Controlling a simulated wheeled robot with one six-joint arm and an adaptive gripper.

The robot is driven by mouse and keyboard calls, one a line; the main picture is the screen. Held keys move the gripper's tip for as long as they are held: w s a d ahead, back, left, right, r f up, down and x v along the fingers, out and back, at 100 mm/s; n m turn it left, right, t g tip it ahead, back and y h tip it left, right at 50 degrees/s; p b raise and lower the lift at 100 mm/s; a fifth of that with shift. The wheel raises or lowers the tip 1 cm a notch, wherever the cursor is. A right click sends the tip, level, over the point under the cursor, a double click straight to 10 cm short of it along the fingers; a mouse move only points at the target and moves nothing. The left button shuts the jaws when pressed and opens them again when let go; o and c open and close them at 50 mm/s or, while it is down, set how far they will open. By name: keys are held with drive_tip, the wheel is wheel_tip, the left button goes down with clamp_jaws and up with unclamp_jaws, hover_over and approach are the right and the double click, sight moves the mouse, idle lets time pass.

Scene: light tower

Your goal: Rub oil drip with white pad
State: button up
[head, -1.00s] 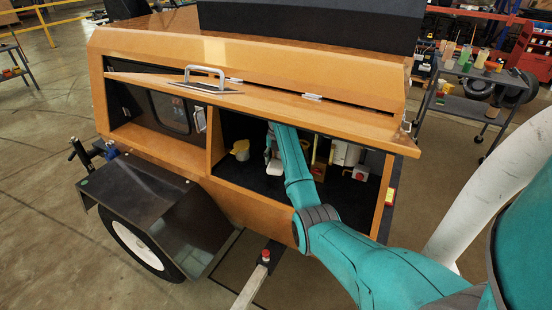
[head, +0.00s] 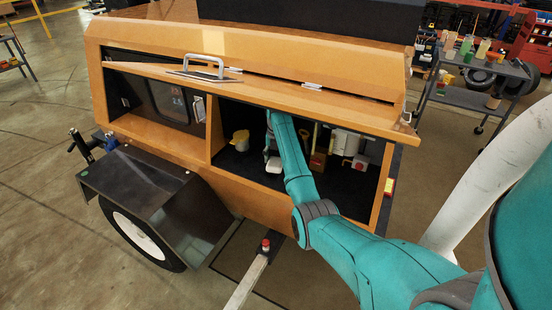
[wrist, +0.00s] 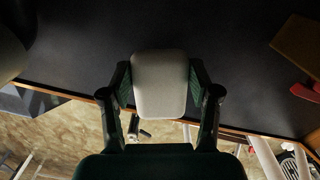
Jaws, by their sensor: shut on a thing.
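The white pad (wrist: 160,82) is a pale block with rounded corners. In the wrist view my gripper (wrist: 160,88) is shut on it, with one dark finger on each side. In the head view the pad (head: 273,164) shows small and pale inside the open right bay of the orange housing, low beside my teal arm. The dark floor of the bay (wrist: 160,30) lies behind the pad in the wrist view. I cannot tell whether the pad touches it. I cannot make out the oil drip in either view.
A yellow container (head: 240,140) stands left of my arm in the bay. The raised orange lid (head: 270,93) hangs over the bay. A black fender (head: 150,190) juts out at front left.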

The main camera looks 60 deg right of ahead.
sight(272, 164)
drive_tip(key=shift+f, duration=0.75)
idle(0.3)
drive_tip(key=shift+a, duration=0.1)
drive_tip(key=shift+s+a, duration=0.15)
drive_tip(key=shift+a, duration=1.5)
drive_tip(key=shift+s+a+f, duration=0.1)
drive_tip(key=shift+a, duration=0.85)
drive_tip(key=shift+s+a+f, duration=0.1)
drive_tip(key=shift+a, duration=0.85)
drive_tip(key=shift+r, duration=0.1)
drive_tip(key=shift+d, duration=0.1)
